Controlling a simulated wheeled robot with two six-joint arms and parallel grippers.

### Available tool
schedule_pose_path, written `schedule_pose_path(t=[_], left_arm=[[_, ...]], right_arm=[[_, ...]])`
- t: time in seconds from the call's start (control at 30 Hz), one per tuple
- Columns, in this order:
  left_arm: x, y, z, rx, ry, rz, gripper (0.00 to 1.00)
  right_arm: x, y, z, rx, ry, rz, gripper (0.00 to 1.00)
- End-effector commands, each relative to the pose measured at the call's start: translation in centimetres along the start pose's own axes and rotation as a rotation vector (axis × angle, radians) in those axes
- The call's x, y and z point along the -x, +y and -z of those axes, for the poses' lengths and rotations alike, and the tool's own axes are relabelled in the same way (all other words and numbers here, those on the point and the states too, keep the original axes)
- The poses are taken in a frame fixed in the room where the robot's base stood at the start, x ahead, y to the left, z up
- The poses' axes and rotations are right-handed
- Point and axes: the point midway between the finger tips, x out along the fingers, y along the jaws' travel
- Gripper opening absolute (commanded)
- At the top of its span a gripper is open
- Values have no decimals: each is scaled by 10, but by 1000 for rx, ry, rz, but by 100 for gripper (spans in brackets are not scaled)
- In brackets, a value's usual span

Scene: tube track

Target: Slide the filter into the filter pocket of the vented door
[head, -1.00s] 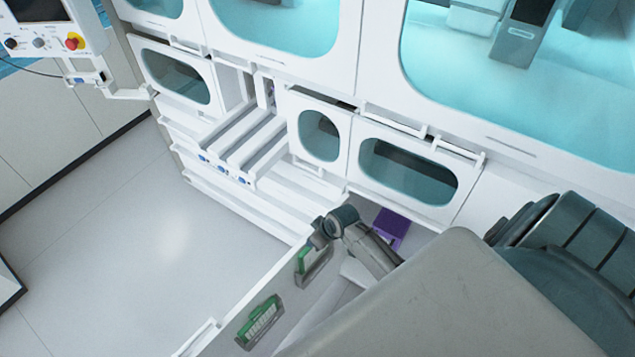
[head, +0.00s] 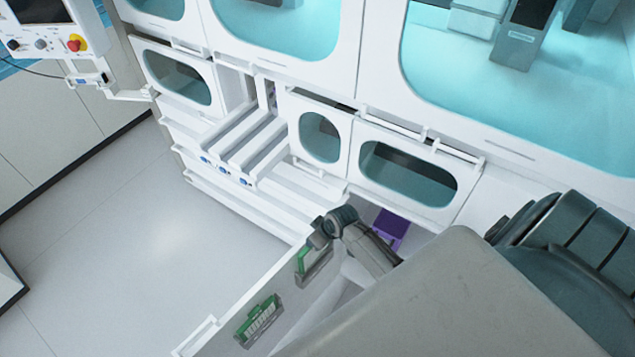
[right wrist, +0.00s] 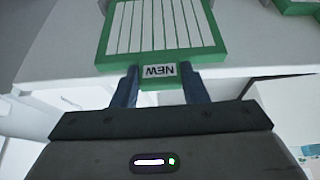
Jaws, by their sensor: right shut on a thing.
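In the right wrist view, a green-framed filter (right wrist: 160,28) with white pleats has a tab (right wrist: 158,71) labelled NEW. The two fingers of my right gripper (right wrist: 160,85) are shut on this tab. The filter is over a pale panel, and I cannot tell how far it is inside a pocket. In the head view, the open vented door (head: 225,335) carries a green and white filter piece (head: 262,318) in a grey holder. A second green piece (head: 303,262) shows in another grey holder, beside my right wrist. My right fingertips are hidden there. My left gripper is not in view.
White cabinet doors with oval windows (head: 408,172) stand behind the open door. A purple block (head: 390,228) lies inside the opening. Stepped white rails (head: 245,145) jut out at left. The floor (head: 120,240) at left is clear.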

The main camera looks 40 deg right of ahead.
Motion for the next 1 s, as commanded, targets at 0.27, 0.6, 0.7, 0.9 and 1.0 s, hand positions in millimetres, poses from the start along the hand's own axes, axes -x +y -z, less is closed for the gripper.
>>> schedule_pose_path(t=[0.27,0.6,0.7,0.9,1.0], left_arm=[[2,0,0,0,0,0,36],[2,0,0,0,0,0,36],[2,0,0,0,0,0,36],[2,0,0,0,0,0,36],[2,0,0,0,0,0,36]], right_arm=[[1,0,2,0,0,0,17],[2,0,2,0,0,0,65],[1,0,1,0,0,0,65],[1,0,1,0,0,0,65],[2,0,1,0,0,0,65]])
